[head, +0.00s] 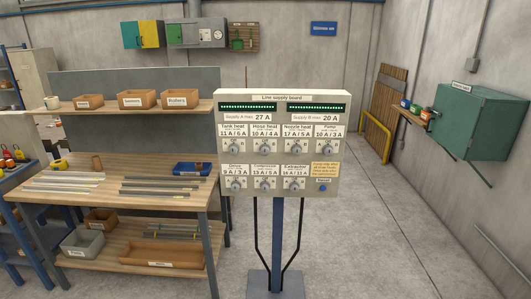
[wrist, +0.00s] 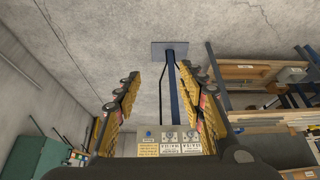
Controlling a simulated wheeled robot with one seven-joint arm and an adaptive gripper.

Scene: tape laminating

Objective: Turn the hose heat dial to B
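The line supply board (head: 332,190) is a pale box on a blue post in the head view. The hose heat dial (head: 265,149) is the second grey knob in the upper row, under a label reading Hose heat. Its pointer setting is too small to tell. The wrist view is upside down and shows the lower part of the board (wrist: 162,148) beyond my gripper; I cannot make out the hose heat dial there. My gripper (wrist: 162,95) is open and empty, its yellow fingers wide apart. It is not visible in the head view.
Other dials sit close by: tank heat (head: 234,149) on the left, nozzle heat (head: 297,148) on the right, several more around. A blue button (head: 322,188) is at lower right. A wooden workbench (head: 190,207) stands left of the board. The floor (head: 390,240) right of the board is clear.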

